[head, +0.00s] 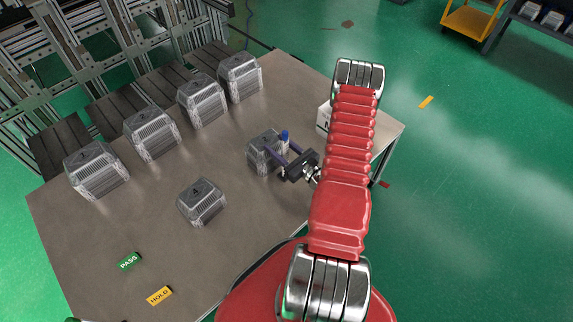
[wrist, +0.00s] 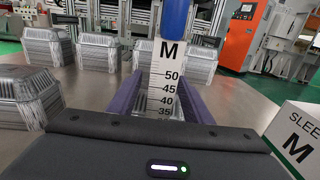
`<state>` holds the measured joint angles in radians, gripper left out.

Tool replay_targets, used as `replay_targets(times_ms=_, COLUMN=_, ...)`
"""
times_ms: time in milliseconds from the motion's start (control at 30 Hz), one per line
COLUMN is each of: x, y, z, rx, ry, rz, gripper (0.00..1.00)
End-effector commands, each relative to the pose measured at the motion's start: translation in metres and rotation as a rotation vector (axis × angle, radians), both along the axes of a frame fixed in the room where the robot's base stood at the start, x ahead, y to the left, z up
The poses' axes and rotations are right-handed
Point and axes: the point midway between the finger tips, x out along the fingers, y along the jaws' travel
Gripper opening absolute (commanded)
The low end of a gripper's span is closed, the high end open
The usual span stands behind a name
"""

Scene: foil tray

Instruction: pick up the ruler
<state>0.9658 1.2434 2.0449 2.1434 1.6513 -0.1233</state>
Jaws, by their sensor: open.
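The ruler (wrist: 166,82) stands upright in the wrist view, a white strip marked M with numbers from 50 downward and a blue top (wrist: 175,18). In the head view its blue top (head: 284,135) shows just past my gripper (head: 281,150). My gripper (wrist: 160,100) is open, with one purple finger on each side of the ruler. I cannot tell whether either finger touches it. The ruler's lower end is hidden behind the gripper body in the wrist view. A foil tray stack (head: 258,158) stands close beside the ruler and the fingers.
Several more foil tray stacks (head: 202,201) stand on the grey table (head: 130,225), most along the far edge. A white box (head: 323,116) marked SLEEVE M, also in the wrist view (wrist: 298,135), stands to the right. PASS (head: 129,261) and HOLD (head: 159,296) labels lie near the front.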

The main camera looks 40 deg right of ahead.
Motion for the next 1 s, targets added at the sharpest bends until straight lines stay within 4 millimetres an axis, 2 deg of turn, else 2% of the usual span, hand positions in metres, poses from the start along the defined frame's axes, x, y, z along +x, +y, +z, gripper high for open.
replay_targets(times_ms=567, x=0.0015, y=-0.0002, z=-0.0001, rx=0.0, ry=0.001, rz=-0.001, gripper=0.45)
replay_targets(times_ms=1000, x=0.0015, y=-0.0001, z=-0.0002, rx=0.0, ry=0.001, rz=-0.001, gripper=0.14)
